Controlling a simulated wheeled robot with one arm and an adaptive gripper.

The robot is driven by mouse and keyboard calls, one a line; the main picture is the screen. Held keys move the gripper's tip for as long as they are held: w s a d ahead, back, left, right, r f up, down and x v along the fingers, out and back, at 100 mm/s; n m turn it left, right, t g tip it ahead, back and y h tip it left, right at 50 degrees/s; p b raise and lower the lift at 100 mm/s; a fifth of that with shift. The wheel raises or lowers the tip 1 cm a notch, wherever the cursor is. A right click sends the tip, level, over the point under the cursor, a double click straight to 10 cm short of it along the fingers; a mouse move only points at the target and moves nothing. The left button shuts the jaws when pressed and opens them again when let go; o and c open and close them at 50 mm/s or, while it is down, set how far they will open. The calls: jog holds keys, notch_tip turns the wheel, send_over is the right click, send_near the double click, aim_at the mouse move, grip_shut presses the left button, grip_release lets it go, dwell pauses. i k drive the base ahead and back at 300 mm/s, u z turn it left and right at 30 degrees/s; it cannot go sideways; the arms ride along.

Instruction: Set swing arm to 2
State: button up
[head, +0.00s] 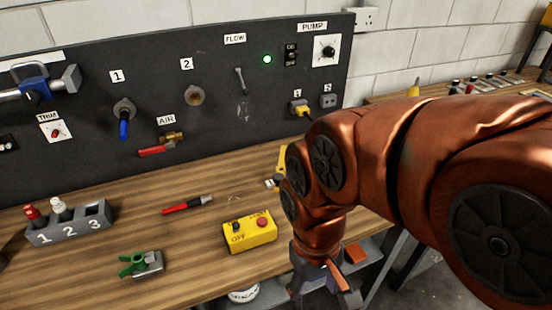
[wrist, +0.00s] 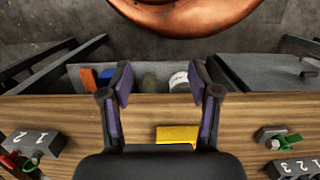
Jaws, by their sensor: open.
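No part is labelled as the swing arm, and I cannot tell for sure which it is. On the dark panel (head: 75,100), a round grey fitting (head: 123,108) under label 1 has a blue handle (head: 124,128) hanging down. A thin grey lever (head: 240,80) stands nearly upright below the FLOW label. My gripper (head: 322,282) is low by the bench's front edge, far from the panel. In the wrist view my gripper (wrist: 163,88) is open and empty, fingers apart.
The wooden bench (head: 200,245) carries a yellow switch box (head: 250,232), a green-handled clamp (head: 140,263), a red-and-black tool (head: 187,205) and a numbered grey rack (head: 68,228). A red-handled AIR valve (head: 160,148) is on the panel. My arm hides the bench's right part.

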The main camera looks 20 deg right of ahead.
aim_at(278, 176)
jog(key=u, duration=0.55)
jog(key=k, duration=0.65)
jog(key=u, duration=0.9)
jog(key=i, duration=0.9)
jog(key=z, duration=0.35)
